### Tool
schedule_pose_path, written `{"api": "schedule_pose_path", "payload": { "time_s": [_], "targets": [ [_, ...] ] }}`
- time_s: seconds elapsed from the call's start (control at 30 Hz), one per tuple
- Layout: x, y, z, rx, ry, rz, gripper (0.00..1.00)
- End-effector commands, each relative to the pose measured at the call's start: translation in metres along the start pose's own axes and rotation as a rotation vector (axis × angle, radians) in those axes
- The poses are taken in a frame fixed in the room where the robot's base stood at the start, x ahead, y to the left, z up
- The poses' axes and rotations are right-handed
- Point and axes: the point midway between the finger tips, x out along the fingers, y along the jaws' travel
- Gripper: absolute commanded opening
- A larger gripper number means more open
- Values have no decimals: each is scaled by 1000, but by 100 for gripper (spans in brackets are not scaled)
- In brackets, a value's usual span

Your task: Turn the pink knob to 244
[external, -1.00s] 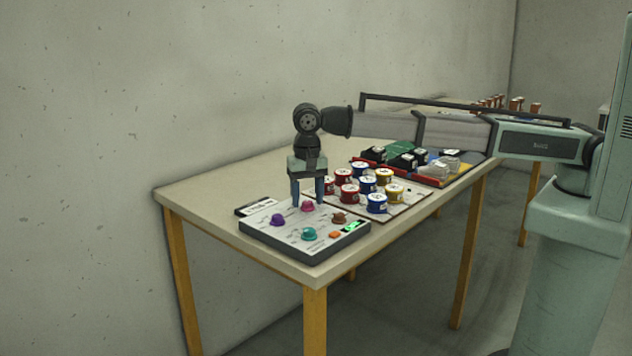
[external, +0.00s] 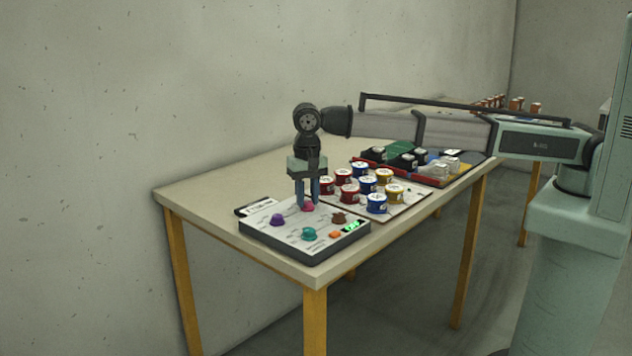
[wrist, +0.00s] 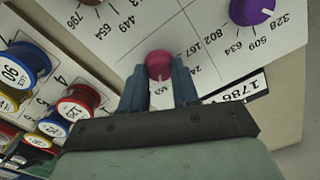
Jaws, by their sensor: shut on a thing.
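The pink knob (external: 308,206) is on the grey control panel (external: 262,241), towards its back edge. My gripper (external: 308,203) points down over it and is shut on the knob. In the wrist view the pink knob (wrist: 159,65) sits between my two blue fingers (wrist: 160,85).
Several coloured spools (external: 376,203) stand close on the right.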

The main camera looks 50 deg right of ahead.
Motion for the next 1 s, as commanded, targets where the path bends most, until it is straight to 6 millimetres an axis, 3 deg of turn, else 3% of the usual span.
{"api": "schedule_pose_path", "payload": {
  "time_s": [1.0],
  "targets": [
    [0, 0, 0, -894, 0, 0, 0]
  ]
}}
